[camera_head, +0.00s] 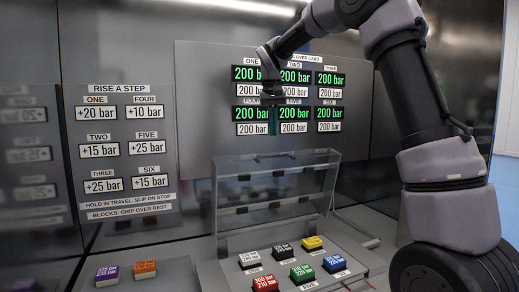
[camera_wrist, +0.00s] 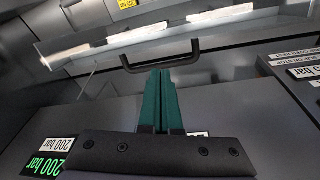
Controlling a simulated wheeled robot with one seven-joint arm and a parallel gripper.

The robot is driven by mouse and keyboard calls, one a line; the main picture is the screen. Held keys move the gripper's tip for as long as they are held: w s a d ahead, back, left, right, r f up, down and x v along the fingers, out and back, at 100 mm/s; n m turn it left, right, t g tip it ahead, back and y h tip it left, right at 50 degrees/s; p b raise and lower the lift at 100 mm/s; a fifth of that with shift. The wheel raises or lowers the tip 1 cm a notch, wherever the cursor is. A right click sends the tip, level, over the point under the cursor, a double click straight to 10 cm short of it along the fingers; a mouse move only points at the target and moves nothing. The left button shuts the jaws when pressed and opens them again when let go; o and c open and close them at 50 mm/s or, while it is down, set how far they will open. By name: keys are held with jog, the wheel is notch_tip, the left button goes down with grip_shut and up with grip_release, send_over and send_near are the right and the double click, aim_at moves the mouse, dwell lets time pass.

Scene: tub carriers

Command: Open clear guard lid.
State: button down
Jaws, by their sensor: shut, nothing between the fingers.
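The clear guard lid (camera_head: 222,200) is a see-through panel with pale edges and small dark fittings. In the head view it stands steeply behind the coloured blocks, below the pressure readouts. Its exact angle is hard to judge. In the wrist view a bright pale edge (camera_wrist: 140,36) crosses the top, with a black bar handle (camera_wrist: 160,64) beside it. My gripper (camera_head: 272,132) points down above the lid's top edge. Its green fingers (camera_wrist: 163,72) are together and empty, with their tips close to the handle. I cannot tell whether they touch it.
Coloured blocks, including red (camera_head: 265,284), green (camera_head: 302,273) and yellow (camera_head: 312,243) ones, sit in front of the lid. Purple (camera_head: 107,274) and orange (camera_head: 145,267) blocks sit at the left. Behind is a wall panel (camera_head: 198,110) with readouts. My arm fills the right side.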

jog(key=s+a+r+n+t+y, duration=0.2)
jog(key=s+a+n+t+y, duration=0.1)
jog(key=a+n, duration=0.1)
jog(key=x, duration=0.4)
jog(key=w+x, duration=0.1)
jog(key=x, duration=0.4)
jog(key=shift+s+r, duration=0.1)
jog(key=shift+r, duration=0.15)
jog(key=shift+s+d+f, duration=0.2)
jog(key=shift+s+f, duration=0.05)
jog(key=shift+s, duration=0.35)
jog(key=shift+s+d+f, duration=0.15)
jog(key=shift+s+f, duration=0.15)
jog(key=shift+s, duration=0.3)
jog(key=shift+s+f, duration=0.2)
jog(key=shift+s+d, duration=0.15)
jog(key=shift+s, duration=0.1)
